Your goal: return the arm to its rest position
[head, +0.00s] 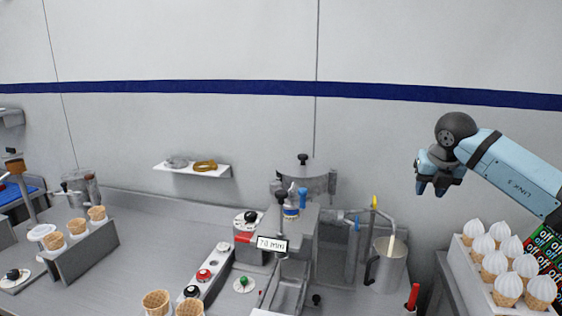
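My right arm, light blue with a dark round joint, comes in from the right edge. My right gripper (431,188) hangs at its end with its fingers pointing down, in front of the wall. A gap shows between the two fingers and nothing is visible between them, so it looks open and empty. It is in the air above and to the left of the tray of topped cones, apart from everything. My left arm and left gripper are not in view.
A tray (453,262) of white-topped cones stands at the lower right. A steel jug (388,268) stands left of it. A machine (306,226) with a sign is at the middle. A cone holder (85,252) is at left. A small wall shelf (190,170) hangs behind.

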